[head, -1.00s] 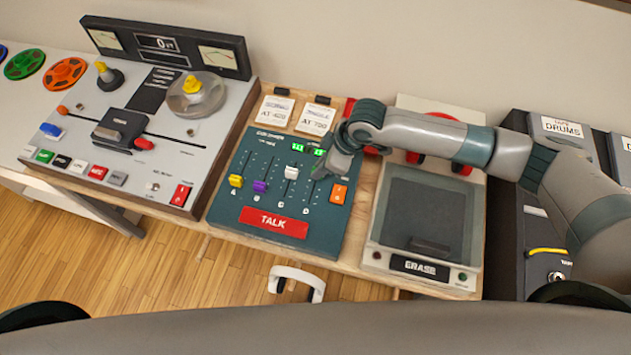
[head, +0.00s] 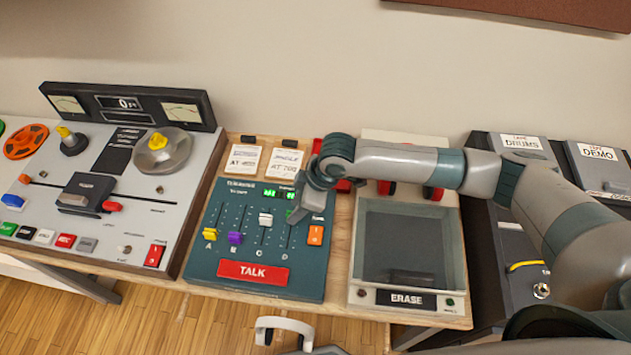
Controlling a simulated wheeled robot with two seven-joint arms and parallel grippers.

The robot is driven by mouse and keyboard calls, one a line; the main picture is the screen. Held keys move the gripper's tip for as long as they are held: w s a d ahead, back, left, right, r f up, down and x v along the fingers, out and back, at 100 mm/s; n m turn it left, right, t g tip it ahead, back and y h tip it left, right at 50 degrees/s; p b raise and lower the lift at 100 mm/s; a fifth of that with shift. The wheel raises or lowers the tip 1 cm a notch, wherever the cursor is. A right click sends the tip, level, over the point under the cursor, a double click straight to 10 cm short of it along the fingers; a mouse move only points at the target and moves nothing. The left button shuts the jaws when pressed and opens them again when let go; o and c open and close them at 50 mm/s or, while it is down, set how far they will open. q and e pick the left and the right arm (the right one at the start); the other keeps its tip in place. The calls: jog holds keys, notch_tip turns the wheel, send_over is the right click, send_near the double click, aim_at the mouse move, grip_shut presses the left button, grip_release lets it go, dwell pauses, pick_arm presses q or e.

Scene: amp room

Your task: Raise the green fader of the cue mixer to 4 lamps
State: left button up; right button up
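The cue mixer (head: 205,262) is a dark teal panel with a row of vertical faders. The yellow fader (head: 210,234) and purple fader (head: 235,238) sit low, and the white fader (head: 266,219) sits higher. Green lit displays (head: 271,193) show near the panel's top. My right gripper (head: 297,214) points down over the upper part of the rightmost slot, marked D. The green fader's knob cannot be made out there; the gripper covers that spot. Whether the fingers are open or shut, or touch the knob, cannot be seen. My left gripper is not in view.
An orange switch (head: 315,235) is close to the right of the gripper. A red TALK bar (head: 253,273) lies below the faders. A tape machine (head: 110,225) stands to the left, the ERASE box (head: 362,275) to the right. Two paper cards (head: 284,163) lie behind the mixer.

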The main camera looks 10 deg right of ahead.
jog(key=b+v, duration=0.3)
jog(key=v, duration=1.2)
jog(key=shift+r, duration=0.3)
